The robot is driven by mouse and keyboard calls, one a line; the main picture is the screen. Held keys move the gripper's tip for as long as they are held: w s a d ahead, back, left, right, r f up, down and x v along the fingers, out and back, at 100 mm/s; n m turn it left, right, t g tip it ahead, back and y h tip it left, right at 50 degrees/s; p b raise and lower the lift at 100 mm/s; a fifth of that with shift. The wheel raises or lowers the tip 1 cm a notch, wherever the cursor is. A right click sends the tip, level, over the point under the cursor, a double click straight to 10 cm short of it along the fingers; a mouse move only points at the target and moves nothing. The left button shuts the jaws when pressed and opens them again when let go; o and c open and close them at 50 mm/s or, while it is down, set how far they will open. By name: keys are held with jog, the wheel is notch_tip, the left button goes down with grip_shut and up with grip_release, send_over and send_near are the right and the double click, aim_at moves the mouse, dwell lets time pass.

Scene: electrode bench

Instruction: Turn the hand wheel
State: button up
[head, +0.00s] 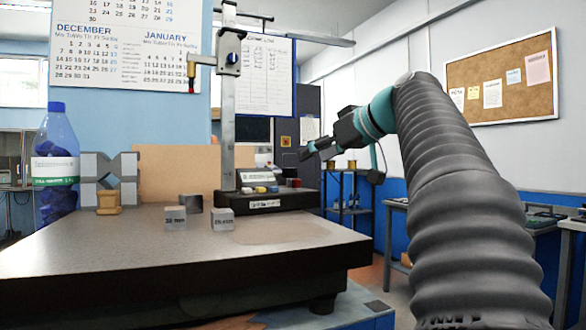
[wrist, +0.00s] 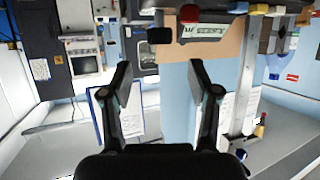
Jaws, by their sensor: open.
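A small dark round knob (head: 233,58), which looks like the hand wheel, sits on the carriage near the top of an upright metal column (head: 227,120). An arm from the carriage points left and holds an electrode with a red tip (head: 191,86). In the wrist view, which is upside down, the column (wrist: 246,85) runs down the right side and the carriage (wrist: 238,140) is at its lower end. My gripper (head: 308,152) is to the right of the column and lower than the knob. Its two fingers (wrist: 160,75) are apart with nothing between them.
The stand's black base (head: 265,201) carries small coloured items. Metal blocks (head: 222,219), a wooden piece (head: 108,202) and a blue bottle (head: 55,165) stand on the bench (head: 180,250). A wall chart (head: 265,78) hangs behind the column. The air between my gripper and the column looks clear.

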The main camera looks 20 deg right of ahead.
aim_at(290, 177)
jog(key=x, duration=0.8)
grip_shut()
